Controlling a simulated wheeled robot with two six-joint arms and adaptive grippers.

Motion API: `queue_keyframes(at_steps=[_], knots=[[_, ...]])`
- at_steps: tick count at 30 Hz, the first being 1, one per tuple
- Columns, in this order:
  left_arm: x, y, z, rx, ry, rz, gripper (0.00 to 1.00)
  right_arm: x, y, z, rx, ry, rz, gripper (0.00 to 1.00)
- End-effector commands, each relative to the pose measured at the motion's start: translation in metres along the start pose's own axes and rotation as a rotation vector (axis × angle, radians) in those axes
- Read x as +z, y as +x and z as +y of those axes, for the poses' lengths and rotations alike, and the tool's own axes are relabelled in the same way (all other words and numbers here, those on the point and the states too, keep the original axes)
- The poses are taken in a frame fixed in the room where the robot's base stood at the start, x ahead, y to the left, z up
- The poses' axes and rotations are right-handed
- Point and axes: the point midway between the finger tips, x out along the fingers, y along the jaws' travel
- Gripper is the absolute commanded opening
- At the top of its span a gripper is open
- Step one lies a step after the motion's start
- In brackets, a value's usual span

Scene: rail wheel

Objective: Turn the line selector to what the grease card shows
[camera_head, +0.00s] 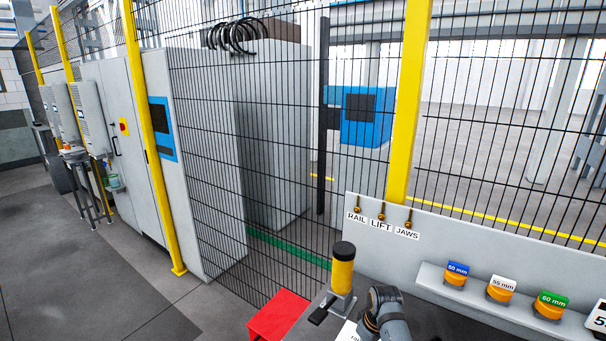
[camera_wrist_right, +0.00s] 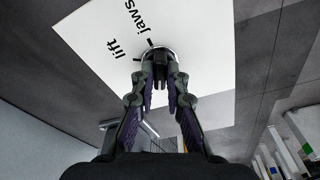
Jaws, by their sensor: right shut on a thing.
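In the right wrist view, a white selector plate (camera_wrist_right: 95,40) carries the words "lift" and "jaws" beside short black marks. My right gripper (camera_wrist_right: 160,72) is shut on the line selector (camera_wrist_right: 147,54) at the plate; the fingers hide much of the selector, so I cannot tell its exact setting. In the head view, a corner of a white plate (camera_head: 347,333) shows beside an arm link of mine, and the gripper is out of the picture. A white card (camera_head: 599,319) is cut off at the right edge; only part of a digit shows. I cannot tell whether it is the grease card.
A yellow cylinder with a black cap (camera_head: 342,272) stands beside the plate, near a red box (camera_head: 279,316). Brass fittings hang above labels RAIL, LIFT and JAWS (camera_head: 381,225). A shelf (camera_head: 430,283) holds orange pieces marked 50, 55 and 60 mm. A mesh fence (camera_head: 290,180) stands behind.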

Motion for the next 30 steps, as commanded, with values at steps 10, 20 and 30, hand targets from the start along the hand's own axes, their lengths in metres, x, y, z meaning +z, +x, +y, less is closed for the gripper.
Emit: queue_keyframes(at_steps=[10, 20, 30], knots=[[0.001, -0.025, -0.002, 0.000, 0.000, -0.006, 0.40, 0.000, -0.003, -0.002, 0.028, 0.197, -0.001, 0.00], [0.000, -0.037, -0.003, 0.000, 0.000, -0.006, 0.40, 0.000, 0.000, -0.002, 0.055, 0.371, -0.002, 0.00], [0.000, -0.039, -0.003, 0.000, 0.000, -0.006, 0.40, 0.000, -0.001, -0.002, 0.058, 0.392, -0.001, 0.00]])
